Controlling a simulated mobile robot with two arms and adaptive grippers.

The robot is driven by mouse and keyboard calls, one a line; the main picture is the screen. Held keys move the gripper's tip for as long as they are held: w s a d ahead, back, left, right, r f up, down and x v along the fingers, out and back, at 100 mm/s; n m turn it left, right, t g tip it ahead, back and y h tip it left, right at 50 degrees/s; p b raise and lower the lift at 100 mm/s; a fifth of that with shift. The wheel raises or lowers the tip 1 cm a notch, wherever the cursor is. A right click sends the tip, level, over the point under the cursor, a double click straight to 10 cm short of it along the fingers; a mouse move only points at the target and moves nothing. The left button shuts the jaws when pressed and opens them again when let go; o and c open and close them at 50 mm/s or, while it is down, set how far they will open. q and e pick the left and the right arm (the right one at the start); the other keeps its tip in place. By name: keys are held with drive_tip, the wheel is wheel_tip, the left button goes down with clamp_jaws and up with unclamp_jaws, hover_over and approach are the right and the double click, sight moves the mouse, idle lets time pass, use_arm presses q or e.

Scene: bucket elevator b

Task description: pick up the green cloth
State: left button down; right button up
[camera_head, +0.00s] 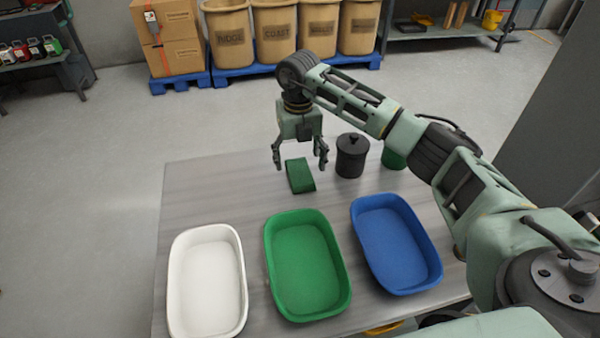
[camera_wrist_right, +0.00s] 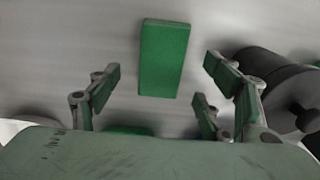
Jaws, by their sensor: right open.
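The green cloth (camera_head: 300,176) is a folded, block-like rectangle lying on the grey table, behind the green tray. It also shows in the right wrist view (camera_wrist_right: 164,58), upper middle, between the lines of the fingers. My right gripper (camera_head: 300,164) is open and empty above the cloth, with its fingers pointing down on either side of it. The fingers also show spread apart in the right wrist view (camera_wrist_right: 160,98), and they do not appear to touch the cloth. My left gripper is not in either view.
A black lidded pot (camera_head: 352,156) stands close right of the cloth, and a green container (camera_head: 394,158) is partly hidden behind my right arm. White (camera_head: 174,290), green (camera_head: 272,262) and blue (camera_head: 432,262) trays line the table front. The table's left part is clear.

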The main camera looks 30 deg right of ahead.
sight(300, 170)
drive_tip(key=shift+d+f+p, duration=0.2)
drive_tip(key=shift+f+p, duration=0.1)
drive_tip(key=shift+f, duration=1.5)
drive_tip(key=c, duration=1.2)
wheel_tip(300, 170, up, 10)
drive_tip(key=shift+r+b, duration=0.1)
drive_tip(key=shift+b, duration=0.9)
